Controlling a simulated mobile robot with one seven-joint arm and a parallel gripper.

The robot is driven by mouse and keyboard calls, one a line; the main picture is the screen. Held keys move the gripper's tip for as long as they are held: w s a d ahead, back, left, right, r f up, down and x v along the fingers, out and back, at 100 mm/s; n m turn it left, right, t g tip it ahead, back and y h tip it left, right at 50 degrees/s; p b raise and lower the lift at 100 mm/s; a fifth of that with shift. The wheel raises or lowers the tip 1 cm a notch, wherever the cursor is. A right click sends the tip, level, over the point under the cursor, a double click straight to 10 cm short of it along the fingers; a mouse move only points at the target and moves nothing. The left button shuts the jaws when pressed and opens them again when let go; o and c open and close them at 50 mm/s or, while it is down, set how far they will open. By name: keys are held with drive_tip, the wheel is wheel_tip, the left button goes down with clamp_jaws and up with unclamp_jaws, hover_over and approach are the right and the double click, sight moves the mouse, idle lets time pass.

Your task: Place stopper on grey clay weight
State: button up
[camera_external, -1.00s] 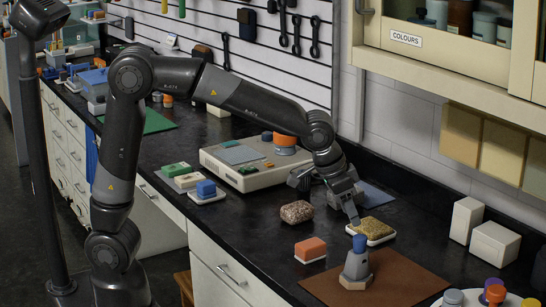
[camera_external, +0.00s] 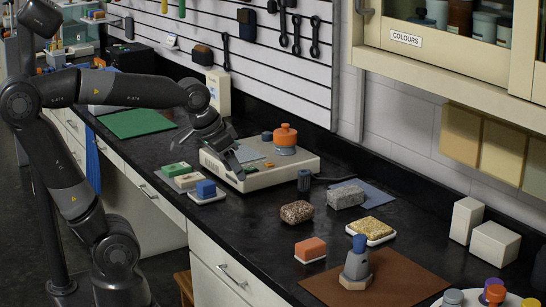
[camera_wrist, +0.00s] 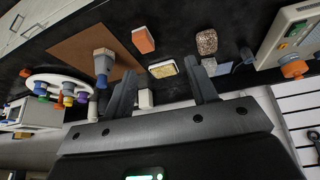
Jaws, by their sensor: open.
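A pale grey tapered piece (camera_external: 356,265) stands upright on a brown mat at the front right, with a blue cap-like piece (camera_external: 359,243) on its top. I take these for the clay weight and the stopper, but cannot be sure. The grey piece also shows in the wrist view (camera_wrist: 103,62), at the upper left beyond the fingers. My gripper (camera_external: 238,168) is open and empty over the left side of the beige instrument, well left of the grey piece. In the wrist view its two fingers (camera_wrist: 161,68) are spread with nothing held.
The brown mat (camera_external: 395,282) lies near an orange block (camera_external: 310,250), a yellow sponge (camera_external: 370,230), a brown speckled stone (camera_external: 296,212) and a grey stone (camera_external: 345,196). The beige instrument (camera_external: 280,171) carries an orange lidded pot (camera_external: 285,137). White boxes (camera_external: 494,243) stand at the right.

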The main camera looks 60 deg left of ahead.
drive_tip(key=s+a+f+n, duration=0.1)
drive_tip(key=s+a+f, duration=0.1)
drive_tip(key=s+a, duration=0.2)
drive_tip(key=s, duration=0.3)
drive_tip(key=shift+a+f+y, duration=0.2)
drive_tip(key=shift+f+y, duration=0.1)
drive_tip(key=shift+y, duration=0.1)
